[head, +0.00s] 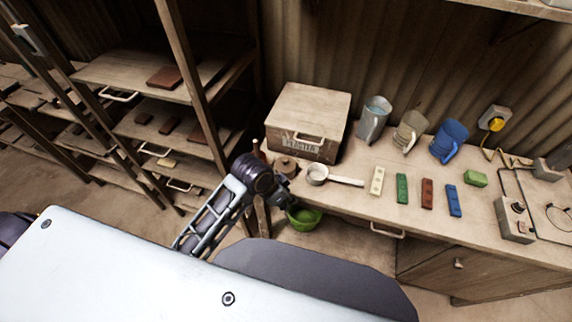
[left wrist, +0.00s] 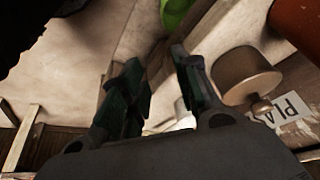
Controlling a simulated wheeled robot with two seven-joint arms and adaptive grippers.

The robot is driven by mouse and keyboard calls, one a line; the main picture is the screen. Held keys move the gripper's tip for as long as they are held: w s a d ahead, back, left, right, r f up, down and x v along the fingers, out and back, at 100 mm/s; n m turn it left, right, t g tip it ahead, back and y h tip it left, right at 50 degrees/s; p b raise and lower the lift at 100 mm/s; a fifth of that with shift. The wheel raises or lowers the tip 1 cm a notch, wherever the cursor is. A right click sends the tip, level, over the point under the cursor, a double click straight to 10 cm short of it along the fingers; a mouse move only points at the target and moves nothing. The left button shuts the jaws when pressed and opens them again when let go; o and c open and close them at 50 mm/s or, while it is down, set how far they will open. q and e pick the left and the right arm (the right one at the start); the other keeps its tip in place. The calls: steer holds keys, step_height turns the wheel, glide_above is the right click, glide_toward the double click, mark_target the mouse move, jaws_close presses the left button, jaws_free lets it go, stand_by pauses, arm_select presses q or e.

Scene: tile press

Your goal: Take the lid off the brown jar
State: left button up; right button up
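The brown jar (head: 287,164) stands on the workbench in front of the plaster box, partly behind my left gripper in the head view. In the left wrist view the brown jar (left wrist: 243,73) shows right of the fingers, with its small round lid knob (left wrist: 262,108) towards the box label. My left gripper (head: 288,192) is at the bench's front edge, just in front of the jar. In the left wrist view its two fingers (left wrist: 160,75) are apart, with nothing seen held between them. My right gripper is in neither view.
The plaster box (head: 309,115) stands behind the jar. A white ladle (head: 318,175) lies close to its right. A green bowl (head: 304,218) sits below the bench edge. Grey (head: 374,119), beige (head: 410,130) and blue (head: 449,140) jugs and several coloured strips lie further right.

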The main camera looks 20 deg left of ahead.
arm_select(q)
steer(key=w+d+r+m+g, duration=0.2)
steer(key=w+d+r+m, duration=0.3)
steer(key=w+r+m, duration=0.5)
steer(key=w+a+r+m+g+y, duration=0.1)
steer(key=a+r+m+y, duration=0.1)
steer(key=a+r+m, duration=0.6)
steer(key=shift+w+a+m+g+y, duration=0.3)
steer(key=shift+w+y, duration=0.05)
steer(key=shift+y, duration=0.05)
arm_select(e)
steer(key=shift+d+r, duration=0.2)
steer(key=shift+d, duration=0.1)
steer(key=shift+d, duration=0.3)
